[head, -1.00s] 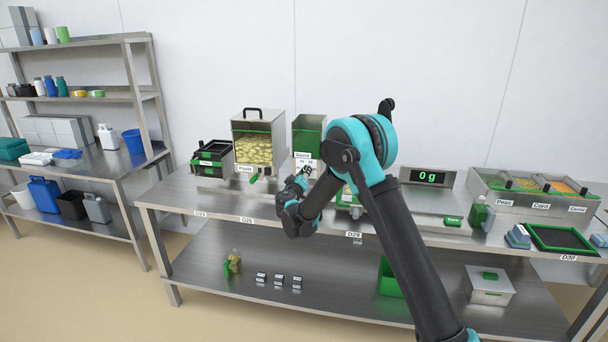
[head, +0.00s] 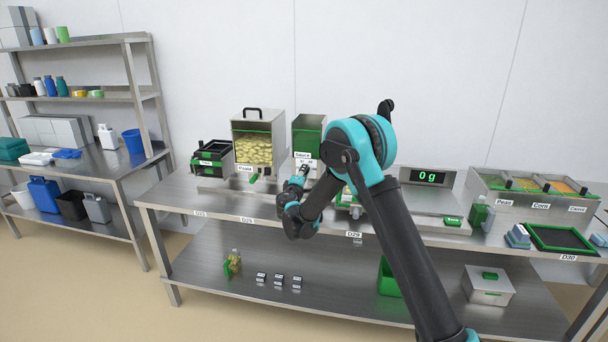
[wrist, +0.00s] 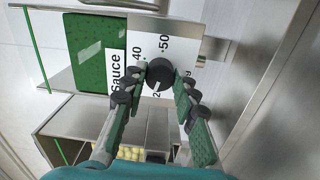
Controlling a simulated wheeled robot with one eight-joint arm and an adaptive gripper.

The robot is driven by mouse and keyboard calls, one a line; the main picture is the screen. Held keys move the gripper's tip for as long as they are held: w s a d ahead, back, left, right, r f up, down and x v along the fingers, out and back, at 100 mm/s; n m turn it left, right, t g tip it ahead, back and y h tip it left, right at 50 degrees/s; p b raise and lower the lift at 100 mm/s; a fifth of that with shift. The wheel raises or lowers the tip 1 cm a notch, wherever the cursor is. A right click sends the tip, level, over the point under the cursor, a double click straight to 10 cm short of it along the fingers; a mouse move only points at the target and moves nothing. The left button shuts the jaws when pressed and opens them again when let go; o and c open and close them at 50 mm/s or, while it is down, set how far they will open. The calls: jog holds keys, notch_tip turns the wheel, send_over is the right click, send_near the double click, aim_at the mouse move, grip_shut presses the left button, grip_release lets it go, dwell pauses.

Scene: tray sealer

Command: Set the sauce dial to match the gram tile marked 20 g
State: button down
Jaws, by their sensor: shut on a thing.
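The sauce dispenser (head: 309,133) is a green-fronted bin with a "Sauce" label, at the back of the table. In the wrist view, its green body (wrist: 88,55) is at the upper left. The sauce dial (wrist: 160,73) is a round black knob on a pale plate (wrist: 178,38) with "40" and "50" readable and other marks partly covered. My gripper (wrist: 158,84) is shut on the dial, one finger on each side. In the head view, my gripper (head: 303,172) is at the dispenser's front.
A pasta bin (head: 259,137) stands left of the dispenser. A scale display (head: 428,177) reads 0 g to the right of my arm. Several small tiles (head: 279,280), too small to read, lie on the lower shelf (head: 335,291).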

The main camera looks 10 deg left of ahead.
jog(key=shift+n, duration=1.3)
jog(key=c, duration=1.2)
grip_release()
jog(key=shift+s, duration=0.1)
jog(key=s, duration=1.2)
jog(key=shift+a+f, duration=0.1)
jog(key=shift+f, duration=0.05)
